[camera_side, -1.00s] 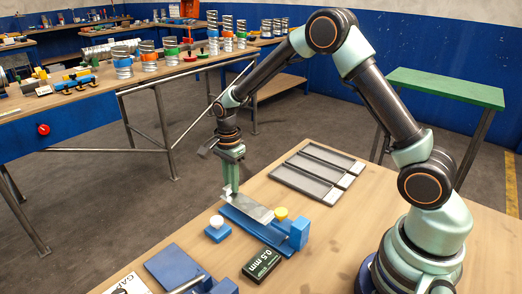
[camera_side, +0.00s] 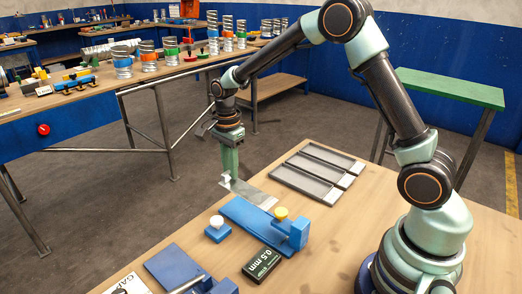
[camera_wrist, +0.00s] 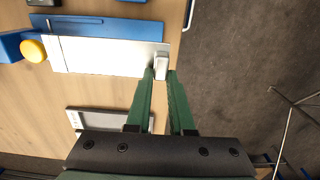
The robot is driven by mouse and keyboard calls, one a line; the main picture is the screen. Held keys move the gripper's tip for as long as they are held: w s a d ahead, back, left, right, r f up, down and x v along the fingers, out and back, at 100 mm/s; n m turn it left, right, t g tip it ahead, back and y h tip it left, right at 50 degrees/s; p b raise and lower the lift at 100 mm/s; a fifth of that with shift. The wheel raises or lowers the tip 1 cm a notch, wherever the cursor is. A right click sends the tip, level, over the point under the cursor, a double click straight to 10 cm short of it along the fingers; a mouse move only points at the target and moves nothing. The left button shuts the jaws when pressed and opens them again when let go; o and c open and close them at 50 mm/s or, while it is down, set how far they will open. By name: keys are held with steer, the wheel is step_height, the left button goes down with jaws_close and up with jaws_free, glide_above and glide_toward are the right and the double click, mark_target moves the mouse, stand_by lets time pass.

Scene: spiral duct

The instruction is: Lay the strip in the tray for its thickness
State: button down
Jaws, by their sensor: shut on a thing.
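My gripper (camera_side: 227,179) is shut on the white end piece (camera_wrist: 162,63) of a flat, silvery metal strip (camera_side: 254,193). It holds the strip by its left end in the side view, above the table. The strip also shows in the wrist view (camera_wrist: 105,55), reaching left from my fingertips. Three long grey trays (camera_side: 318,172) lie side by side beyond the strip, each with a pale label at its near right end; the labels are too small to read. A blue gauge (camera_side: 243,216) with a yellow knob (camera_side: 281,213) stands nearer. A dark display (camera_side: 263,263) reads 0.5 mm.
A blue block with a white button (camera_side: 217,228) sits left of the gauge. Another blue device (camera_side: 178,268) and a printed card (camera_side: 128,285) lie at the front left. Bare tabletop (camera_side: 355,215) lies right of the trays and gauge.

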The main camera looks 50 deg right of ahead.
steer(key=s+d+n, duration=0.2)
steer(key=d+n, duration=0.7)
steer(key=d, duration=0.1)
steer(key=s+d+n, duration=0.3)
steer(key=d+n, duration=0.6)
steer(key=d, duration=0.1)
steer(key=s+d+n, duration=1.2)
steer(key=d+n, duration=0.4)
steer(key=n, duration=0.2)
steer(key=shift+d+f, duration=0.2)
steer(key=shift+f, duration=3.7)
steer(key=shift+c, duration=0.8)
jaws_free()
